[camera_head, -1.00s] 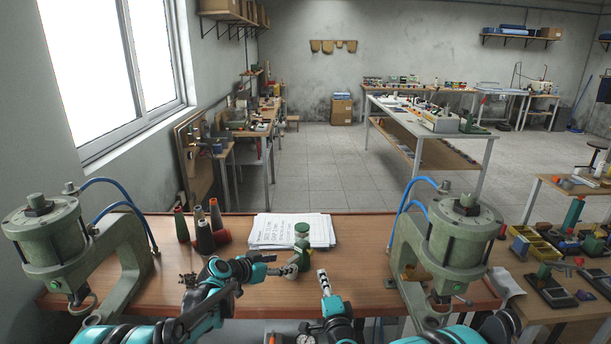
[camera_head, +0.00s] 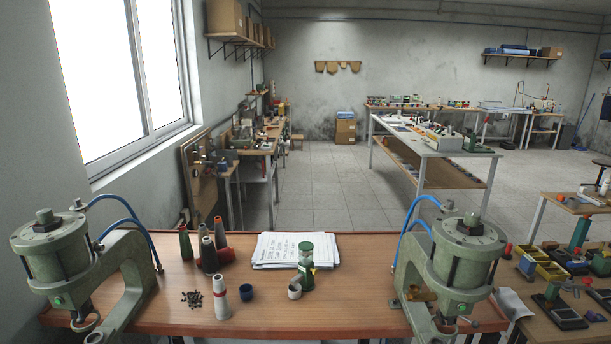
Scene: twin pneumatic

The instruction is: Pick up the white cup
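A small white cup (camera_head: 294,291) stands upright on the brown wooden table (camera_head: 350,310), near the middle. It is just left of and in front of a green bottle-like device (camera_head: 305,268) with a clear section, and close to it. A small dark blue cup (camera_head: 246,291) stands to its left. Neither of my grippers is in view, and nothing covers the white cup.
A white-and-red cylinder (camera_head: 220,298) and small dark pieces (camera_head: 191,299) are left of the cups. Cones (camera_head: 209,254) and papers (camera_head: 294,250) lie behind. Green presses stand left (camera_head: 56,250) and right (camera_head: 464,255).

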